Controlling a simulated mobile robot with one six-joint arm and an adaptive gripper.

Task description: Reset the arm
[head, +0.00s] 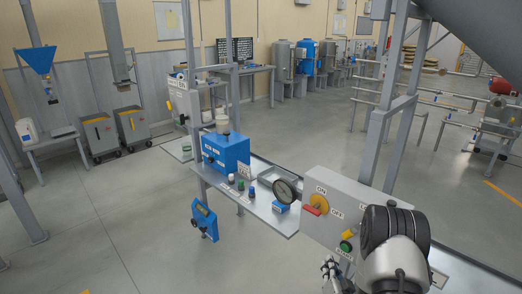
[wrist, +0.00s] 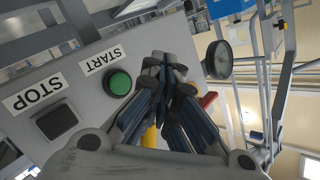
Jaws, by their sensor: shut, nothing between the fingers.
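My gripper (head: 330,268) is at the lower right of the head view, just left of my wrist and in front of the grey control box (head: 352,204). In the wrist view the fingers of my gripper (wrist: 172,65) are together and hold nothing. The green START button (wrist: 119,82) is just left of the fingers in that view, and the dark STOP button (wrist: 57,122) is farther left. I cannot tell whether a fingertip touches the panel. A red-handled switch (head: 314,209) with ON and OFF labels is on the box; its red handle shows partly behind the fingers.
A round gauge (head: 287,190) stands beside the box. A bench (head: 262,212) holds a blue unit (head: 226,152) and small bottles. A blue handheld device (head: 204,220) hangs at the bench's front. Grey posts (head: 376,150) rise behind the box. Open floor (head: 120,215) lies to the left.

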